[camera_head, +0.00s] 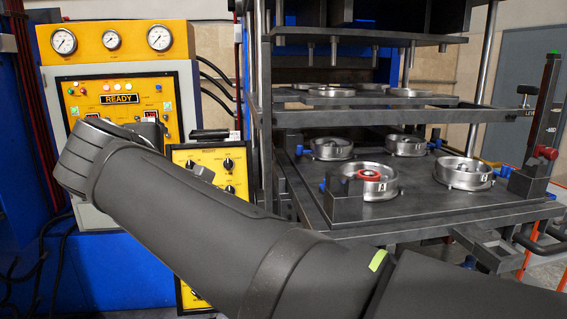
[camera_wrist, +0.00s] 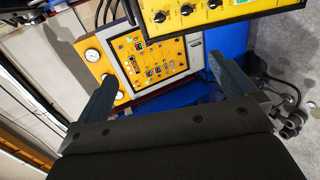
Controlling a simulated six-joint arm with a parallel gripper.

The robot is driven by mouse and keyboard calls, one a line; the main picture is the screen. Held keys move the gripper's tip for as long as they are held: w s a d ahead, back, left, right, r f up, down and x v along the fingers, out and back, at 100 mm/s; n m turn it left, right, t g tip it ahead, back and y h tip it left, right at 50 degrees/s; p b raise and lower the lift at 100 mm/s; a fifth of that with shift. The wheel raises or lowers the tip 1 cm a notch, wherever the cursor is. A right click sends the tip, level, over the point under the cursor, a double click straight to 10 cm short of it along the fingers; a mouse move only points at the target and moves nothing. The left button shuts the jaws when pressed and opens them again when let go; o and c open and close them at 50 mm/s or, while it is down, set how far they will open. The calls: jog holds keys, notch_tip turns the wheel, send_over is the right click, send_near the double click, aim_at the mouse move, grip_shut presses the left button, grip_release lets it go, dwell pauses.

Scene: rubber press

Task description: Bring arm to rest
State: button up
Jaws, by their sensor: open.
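My arm stretches across the lower part of the head view, its links running up to the left in front of the control cabinet. My gripper (camera_wrist: 168,88) shows in the wrist view with its two fingers wide apart and nothing between them. Past the fingers is the yellow control panel (camera_wrist: 152,62) of the cabinet, seen tilted. In the head view this cabinet panel (camera_head: 90,105) shows a READY display. The gripper's fingers cannot be made out in the head view.
The press (camera_head: 340,215) stands at the right with several round metal moulds on its lower plate. A red ring (camera_head: 369,174) lies on the front left mould. A second yellow panel (camera_head: 213,166) stands between cabinet and press. A lever post (camera_head: 541,115) rises at the far right.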

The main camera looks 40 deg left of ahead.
jog(key=v, duration=0.5)
jog(key=shift+d, duration=0.1)
jog(key=x, duration=1)
jog(key=v, duration=0.6)
